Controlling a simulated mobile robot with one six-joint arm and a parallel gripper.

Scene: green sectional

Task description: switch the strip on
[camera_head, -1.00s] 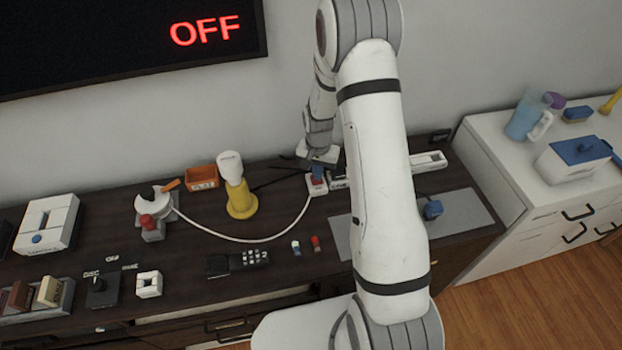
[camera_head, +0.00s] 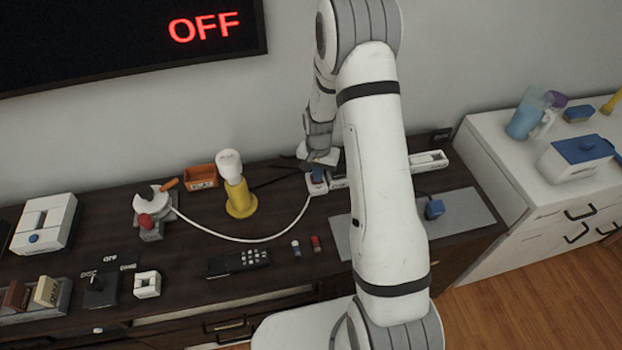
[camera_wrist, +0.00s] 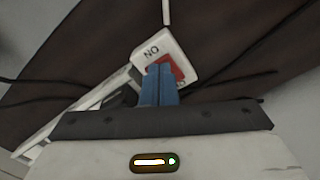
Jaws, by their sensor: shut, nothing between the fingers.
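The white power strip (camera_head: 430,160) lies along the back of the dark cabinet, partly hidden behind my arm. Its left end (camera_head: 316,188) shows beside my gripper. In the wrist view, that end of the strip (camera_wrist: 180,42) carries a red switch (camera_wrist: 179,68) with "ON" lettering seen upside down. My gripper (camera_head: 318,172) is shut and empty. Its blue fingertips (camera_wrist: 160,70) are over the switch and cover part of it. I cannot tell whether they touch or press it. The wall screen (camera_head: 130,40) reads OFF in red.
A white cord runs left from the strip to a white and red device (camera_head: 148,220). A yellow-based white lamp (camera_head: 240,200) and an orange box (camera_head: 201,176) stand left of my gripper. A black remote (camera_head: 238,262) and two small cylinders lie in front.

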